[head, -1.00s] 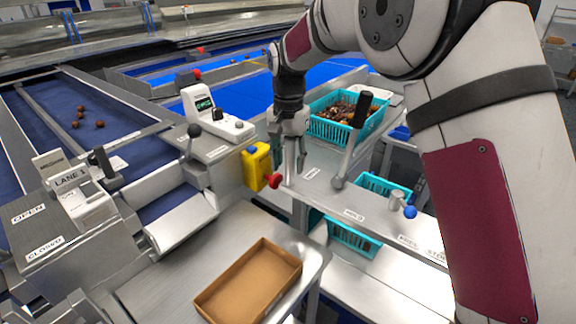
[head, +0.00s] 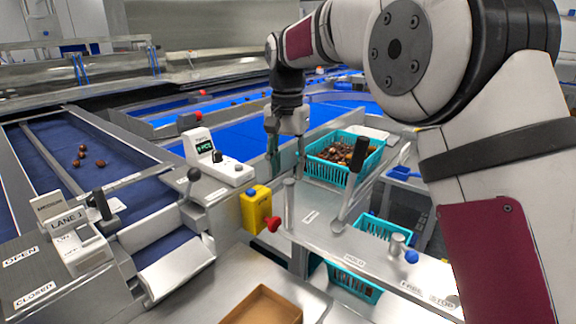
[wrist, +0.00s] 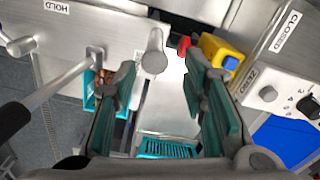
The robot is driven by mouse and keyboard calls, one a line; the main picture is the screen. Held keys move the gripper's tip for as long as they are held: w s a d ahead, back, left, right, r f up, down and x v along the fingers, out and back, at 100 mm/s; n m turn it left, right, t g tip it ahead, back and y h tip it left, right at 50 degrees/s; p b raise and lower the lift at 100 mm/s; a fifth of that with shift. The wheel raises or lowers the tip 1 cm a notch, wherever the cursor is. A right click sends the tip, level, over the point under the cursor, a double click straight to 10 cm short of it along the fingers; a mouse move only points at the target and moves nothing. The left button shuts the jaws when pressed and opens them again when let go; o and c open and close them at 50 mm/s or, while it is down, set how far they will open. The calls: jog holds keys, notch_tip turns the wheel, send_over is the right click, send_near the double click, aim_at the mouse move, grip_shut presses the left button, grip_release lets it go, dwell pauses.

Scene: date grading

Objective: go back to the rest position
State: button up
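My gripper (head: 285,160) hangs from my arm above the metal bench, left of the teal crate of dates (head: 343,158). In the wrist view my gripper (wrist: 160,105) has its two green-padded fingers spread wide apart with nothing between them. Below the fingers, the wrist view shows a metal post (wrist: 154,52) and part of a teal basket (wrist: 168,148). In the head view the fingers are small and seen from the side.
A yellow box with a red knob (head: 257,208) stands close to my gripper. A long lever with a black handle (head: 352,190) rises to its right. A cardboard tray (head: 262,306) lies at the front. Several dates (head: 82,156) lie on the left blue belt.

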jog(key=s+d+r+n+t, duration=0.1)
jog(key=s+d+r, duration=0.3)
jog(key=s+d, duration=0.4)
jog(key=s+d+r+n+t, duration=0.1)
jog(key=s+d+r, duration=0.3)
jog(key=s+d, duration=0.35)
jog(key=s+d+f+n+t, duration=0.1)
jog(key=s+d+f, duration=0.2)
jog(key=s, duration=0.7)
jog(key=s+d+f+t, duration=0.1)
jog(key=s+d+f, duration=0.3)
jog(key=s, duration=0.6)
jog(key=shift+d+n+p, duration=0.4)
jog(key=shift+p, duration=0.05)
jog(key=shift+o, duration=0.3)
jog(key=shift+w, duration=0.1)
